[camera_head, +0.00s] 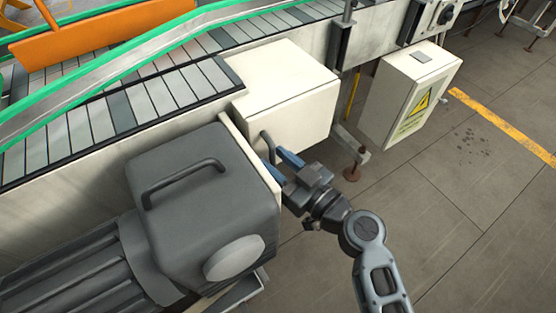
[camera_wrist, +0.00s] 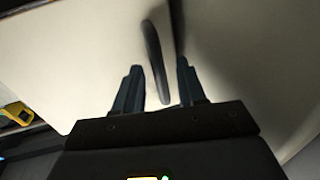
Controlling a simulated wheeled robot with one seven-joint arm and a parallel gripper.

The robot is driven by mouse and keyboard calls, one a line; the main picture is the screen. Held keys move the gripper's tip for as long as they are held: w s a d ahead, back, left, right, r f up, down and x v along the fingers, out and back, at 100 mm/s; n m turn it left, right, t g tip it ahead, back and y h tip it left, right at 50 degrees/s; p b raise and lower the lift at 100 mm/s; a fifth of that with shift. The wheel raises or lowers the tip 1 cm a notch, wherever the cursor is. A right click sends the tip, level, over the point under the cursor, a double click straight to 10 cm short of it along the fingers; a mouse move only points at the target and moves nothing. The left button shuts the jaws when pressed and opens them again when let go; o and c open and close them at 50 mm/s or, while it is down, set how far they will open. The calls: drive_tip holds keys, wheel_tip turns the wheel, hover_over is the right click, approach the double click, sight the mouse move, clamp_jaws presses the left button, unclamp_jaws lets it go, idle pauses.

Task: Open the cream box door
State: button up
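The cream box (camera_head: 290,90) stands against the conveyor side, with its front face towards my arm. A dark curved handle (camera_head: 267,146) is on that face near its left edge. The door looks shut; I see no clear gap. My gripper (camera_head: 284,164) is at the handle, with its blue fingers pointing at the box. In the wrist view, the handle (camera_wrist: 154,58) stands out from the cream door (camera_wrist: 95,55). Its near end lies between the two fingers (camera_wrist: 160,85), with space showing on both sides. The gripper is open; contact with the handle cannot be told.
A grey motor housing (camera_head: 195,190) with a cream plate (camera_head: 252,150) stands close left of the handle. A second cream box (camera_head: 408,98) with a warning sign is to the right. A support foot (camera_head: 352,172) stands near the box. The floor (camera_head: 460,220) at right is clear.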

clamp_jaws()
drive_tip(key=shift+d, duration=0.1)
idle(0.5)
